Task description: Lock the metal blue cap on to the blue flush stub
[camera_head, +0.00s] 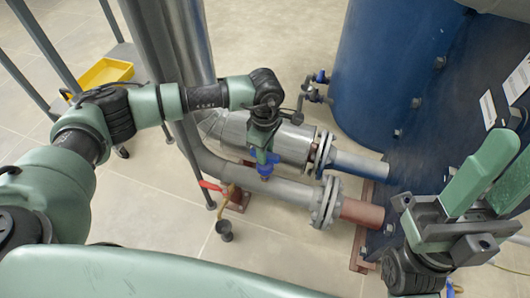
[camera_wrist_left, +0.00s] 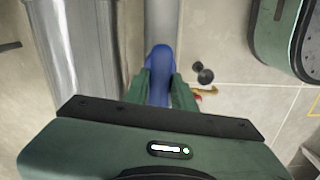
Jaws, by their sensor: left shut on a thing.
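My left gripper (camera_head: 264,156) points down over the grey horizontal pipe (camera_head: 275,192) and is shut on a blue part (camera_head: 263,168), apparently the metal blue cap. In the left wrist view the blue cap (camera_wrist_left: 160,65) sits between the two green fingers. The blue flush stub cannot be told apart from the cap; the blue part is at the top of the pipe, and I cannot tell whether they touch or are locked. My right gripper (camera_head: 500,172) is at the right, with its green fingers apart and nothing seen between them.
A shiny insulated pipe (camera_head: 265,138) runs just behind the left gripper. A red-handled valve (camera_head: 211,186) and a dark fitting (camera_head: 224,229) are at the lower left. Blue-handled valves (camera_head: 319,77) stand by the blue tank (camera_head: 370,65). A yellow tray (camera_head: 105,73) is far left.

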